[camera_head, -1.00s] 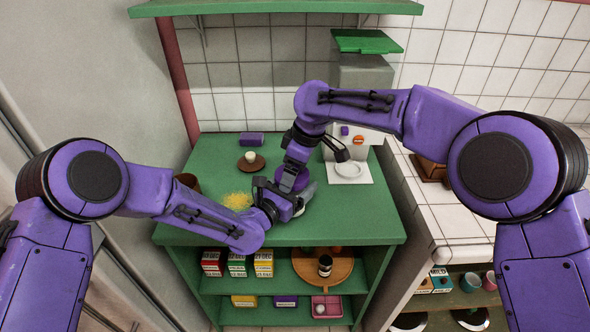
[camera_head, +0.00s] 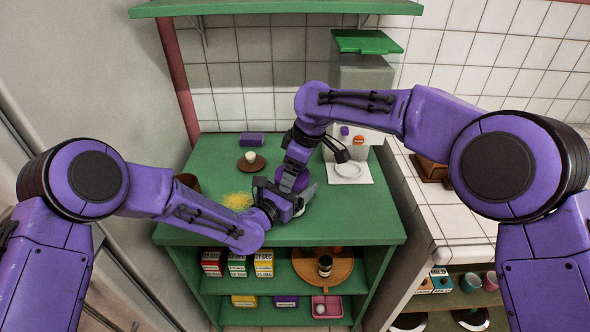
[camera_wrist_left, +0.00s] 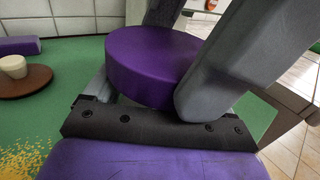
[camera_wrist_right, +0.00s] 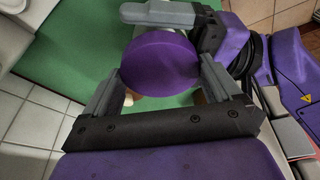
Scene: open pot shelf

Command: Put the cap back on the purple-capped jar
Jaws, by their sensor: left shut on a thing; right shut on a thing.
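The purple cap (camera_head: 288,183) is between my two grippers above the green counter; it also shows as a flat round disc in the left wrist view (camera_wrist_left: 152,62) and the right wrist view (camera_wrist_right: 160,65). My right gripper (camera_wrist_right: 160,85) comes from above and is shut, with its fingers on either side of the cap. My left gripper (camera_head: 290,203) comes in low from the left and is shut on the jar. The jar is almost wholly hidden by the cap and fingers. I cannot tell whether cap and jar touch.
Yellow shreds (camera_head: 238,200) lie left of the grippers. Behind them are a brown saucer (camera_head: 245,168) with a pale cup and a purple block (camera_head: 251,139). A dispenser with a white plate (camera_head: 348,171) stands back right. The counter's front right is clear.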

